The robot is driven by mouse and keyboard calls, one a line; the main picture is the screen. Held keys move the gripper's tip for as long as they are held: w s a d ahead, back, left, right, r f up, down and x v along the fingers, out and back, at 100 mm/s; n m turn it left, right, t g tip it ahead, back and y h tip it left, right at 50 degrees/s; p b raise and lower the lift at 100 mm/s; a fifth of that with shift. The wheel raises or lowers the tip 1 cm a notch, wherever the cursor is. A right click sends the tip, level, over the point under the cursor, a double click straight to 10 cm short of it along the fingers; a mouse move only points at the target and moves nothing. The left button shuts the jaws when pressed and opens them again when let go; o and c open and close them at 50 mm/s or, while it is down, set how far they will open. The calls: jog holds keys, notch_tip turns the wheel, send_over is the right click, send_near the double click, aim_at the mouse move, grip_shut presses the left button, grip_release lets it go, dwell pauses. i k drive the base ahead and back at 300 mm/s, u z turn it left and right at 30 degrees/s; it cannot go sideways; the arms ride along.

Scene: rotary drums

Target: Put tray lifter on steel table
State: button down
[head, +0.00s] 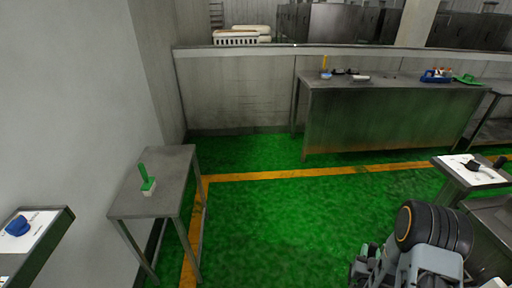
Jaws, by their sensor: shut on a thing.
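I cannot make out a tray lifter for certain. A small steel table (158,205) stands at the left against the wall. On it is a green upright handle on a pale block (148,182). A long steel table (385,115) stands against the far low wall, with several small things on its top. Links of my own arm fill the lower right corner. My gripper's fingers do not show, nor anything held in them.
A side stand (60,225) at the lower left bears a white sheet and a blue object (18,226). Another stand (450,172) at the right holds a white sheet with dark items. The green floor (270,225) between the tables is clear, crossed by yellow lines.

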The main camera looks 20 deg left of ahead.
aim_at(162, 162)
jog(key=i, duration=1.9)
jog(key=u, duration=3.2)
